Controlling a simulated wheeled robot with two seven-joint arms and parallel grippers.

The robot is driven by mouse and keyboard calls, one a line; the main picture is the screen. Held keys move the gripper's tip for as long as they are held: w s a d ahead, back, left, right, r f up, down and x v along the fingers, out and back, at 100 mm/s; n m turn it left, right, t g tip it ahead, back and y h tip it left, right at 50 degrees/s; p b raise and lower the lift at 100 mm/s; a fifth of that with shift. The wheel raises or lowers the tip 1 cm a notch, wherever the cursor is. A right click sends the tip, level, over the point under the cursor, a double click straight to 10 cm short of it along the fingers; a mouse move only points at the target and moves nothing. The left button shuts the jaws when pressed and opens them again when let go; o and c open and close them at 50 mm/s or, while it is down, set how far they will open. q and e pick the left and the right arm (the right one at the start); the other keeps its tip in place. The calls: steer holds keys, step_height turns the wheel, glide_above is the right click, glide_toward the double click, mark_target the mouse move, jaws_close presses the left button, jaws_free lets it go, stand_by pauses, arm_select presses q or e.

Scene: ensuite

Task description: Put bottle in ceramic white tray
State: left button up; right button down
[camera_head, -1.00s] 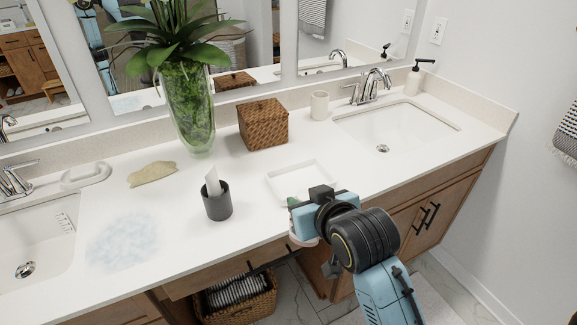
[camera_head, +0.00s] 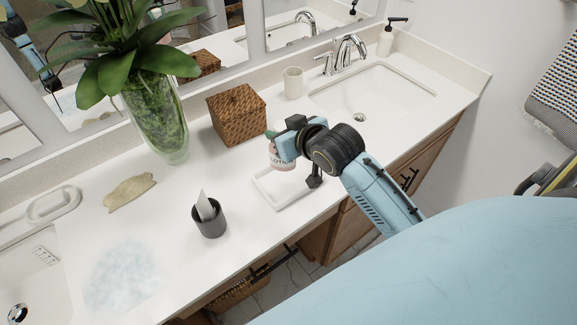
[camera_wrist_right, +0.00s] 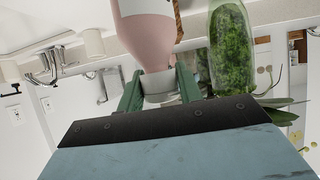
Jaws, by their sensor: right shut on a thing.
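My right gripper (camera_head: 274,146) is shut on a pink and white bottle (camera_head: 282,158) and holds it over the far part of the white tray. In the right wrist view the green fingers (camera_wrist_right: 160,90) grip the bottle's pale neck, and its pink body (camera_wrist_right: 146,35) stretches away from them. The ceramic white tray (camera_head: 291,201) is a shallow rectangle on the counter. Part of it is hidden under the gripper and bottle. I cannot tell whether the bottle touches the tray. My left gripper does not show in the head view.
A wicker box (camera_head: 237,114) stands just behind the tray. A dark cup (camera_head: 209,220) stands to its left, and a glass vase with plants (camera_head: 157,115) is farther back. A sink (camera_head: 372,92) lies to the right. The counter's front edge is close to the tray.

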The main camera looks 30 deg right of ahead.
steer(key=shift+w+d+r+p, duration=0.2)
steer(key=shift+d+r+p, duration=0.1)
steer(key=shift+d+r, duration=0.15)
steer(key=shift+w+d+r+p, duration=0.2)
steer(key=shift+d+r+p, duration=0.15)
steer(key=shift+d, duration=0.15)
step_height(320, 180, down, 10)
steer(key=shift+d, duration=0.15)
steer(key=shift+w+f+b, duration=0.1)
steer(key=shift+f+b, duration=0.05)
steer(key=shift+b, duration=0.15)
steer(key=c, duration=0.9)
jaws_free()
steer(key=shift+f, duration=0.1)
steer(key=shift+c, duration=0.2)
steer(key=shift+r, duration=0.25)
steer(key=v, duration=1.2)
steer(key=shift+f, duration=0.1)
